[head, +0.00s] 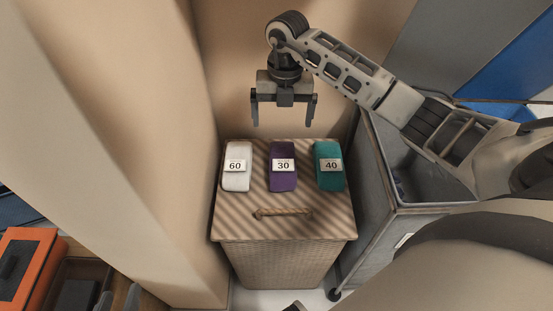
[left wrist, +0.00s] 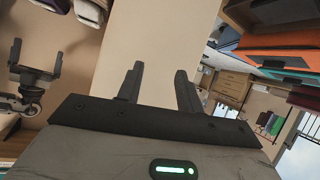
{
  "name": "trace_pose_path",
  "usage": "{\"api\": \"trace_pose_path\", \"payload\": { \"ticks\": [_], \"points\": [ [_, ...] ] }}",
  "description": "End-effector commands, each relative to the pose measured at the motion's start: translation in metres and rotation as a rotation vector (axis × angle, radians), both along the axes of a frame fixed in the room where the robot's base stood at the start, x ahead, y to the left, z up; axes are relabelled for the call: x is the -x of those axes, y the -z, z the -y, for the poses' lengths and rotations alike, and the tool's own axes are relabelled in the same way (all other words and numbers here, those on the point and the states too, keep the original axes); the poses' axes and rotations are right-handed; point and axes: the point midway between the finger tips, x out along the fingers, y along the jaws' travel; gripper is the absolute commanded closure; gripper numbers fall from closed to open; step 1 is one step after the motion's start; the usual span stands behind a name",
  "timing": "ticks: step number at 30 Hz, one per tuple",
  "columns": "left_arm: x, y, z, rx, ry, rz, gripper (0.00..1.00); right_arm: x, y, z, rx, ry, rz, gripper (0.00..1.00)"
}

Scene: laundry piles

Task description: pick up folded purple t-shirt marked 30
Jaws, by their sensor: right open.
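The folded purple t-shirt marked 30 (head: 283,180) lies on the lid of a wicker hamper (head: 282,230) in the head view. It sits between a folded white item marked 60 (head: 236,181) and a folded teal item marked 40 (head: 330,182). My right gripper (head: 283,118) is open and empty, above and behind the purple t-shirt, with its fingers pointing down. It also shows at the left of the left wrist view (left wrist: 36,68). My left gripper (left wrist: 157,82) is open and empty in the left wrist view, and is outside the head view.
A rope handle (head: 283,212) lies at the front of the lid. A grey bin (head: 385,190) stands right of the hamper. Beige walls rise behind and to the left. An orange box (head: 27,265) is at the lower left. The space above the lid is clear.

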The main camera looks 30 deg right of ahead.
Motion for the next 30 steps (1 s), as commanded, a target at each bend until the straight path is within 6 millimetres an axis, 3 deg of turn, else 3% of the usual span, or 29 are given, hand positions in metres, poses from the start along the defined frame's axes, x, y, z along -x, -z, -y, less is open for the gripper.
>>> {"api": "trace_pose_path", "payload": {
  "ticks": [4,15,23,30],
  "points": [
    [0.003,0.005,0.0,0.001,0.001,-0.006,0.64,0.001,0.017,0.008,0.036,0.021,-0.012,0.04],
    [0.006,0.018,0.003,0.001,0.013,-0.027,0.64,0.0,0.091,0.007,0.03,0.018,-0.008,0.04],
    [0.0,0.023,0.005,0.001,0.021,-0.028,0.64,0.0,0.11,0.006,0.03,0.016,-0.007,0.04],
    [0.002,0.039,0.007,0.005,0.027,-0.059,0.64,0.001,0.146,0.004,0.03,0.018,-0.009,0.04]
  ]
}}
